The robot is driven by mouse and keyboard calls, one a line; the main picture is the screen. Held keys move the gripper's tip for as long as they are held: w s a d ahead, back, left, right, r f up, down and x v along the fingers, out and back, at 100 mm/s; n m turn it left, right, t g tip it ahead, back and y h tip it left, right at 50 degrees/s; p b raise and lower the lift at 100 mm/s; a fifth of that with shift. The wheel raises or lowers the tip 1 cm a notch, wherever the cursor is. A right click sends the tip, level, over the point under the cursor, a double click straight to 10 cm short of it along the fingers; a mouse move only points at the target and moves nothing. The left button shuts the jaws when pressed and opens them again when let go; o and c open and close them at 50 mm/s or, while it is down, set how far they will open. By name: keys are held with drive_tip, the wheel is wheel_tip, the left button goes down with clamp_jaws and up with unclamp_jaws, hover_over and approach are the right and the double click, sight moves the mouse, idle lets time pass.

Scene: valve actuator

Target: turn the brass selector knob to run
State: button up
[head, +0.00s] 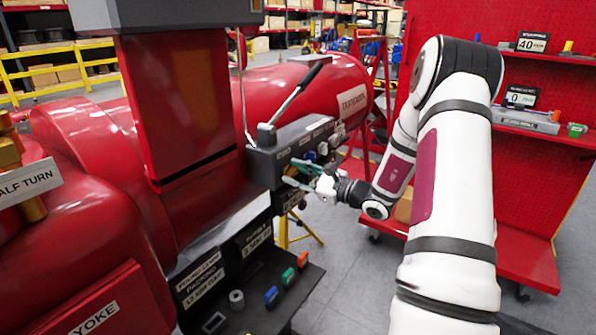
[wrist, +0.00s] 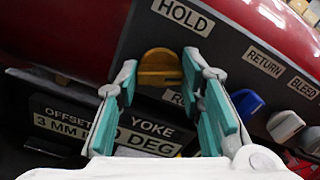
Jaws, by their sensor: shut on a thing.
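The brass selector knob (wrist: 160,67) sits on the grey panel (wrist: 125,50) in the wrist view, just below the HOLD label (wrist: 182,15). Another label (wrist: 174,97) below it is partly hidden by my right finger. My gripper (wrist: 161,72) has its teal-padded fingers on either side of the knob and is shut on it. In the head view my gripper (head: 298,177) reaches the front of the panel from the right; the knob is mostly hidden there.
A blue knob (wrist: 246,104) and a white knob (wrist: 285,126) stand close to the right, under RETURN and BLEED labels. A lever (head: 300,88) rises above the panel. Below is a dark shelf (head: 250,302) with small coloured parts. A red rack (head: 540,200) stands at right.

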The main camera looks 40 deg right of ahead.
drive_tip(key=shift+m+p, duration=0.95)
drive_tip(key=shift+m, duration=1.05)
drive_tip(key=o, duration=1.2)
drive_tip(key=shift+c, duration=0.2)
drive_tip(key=v, duration=1.2)
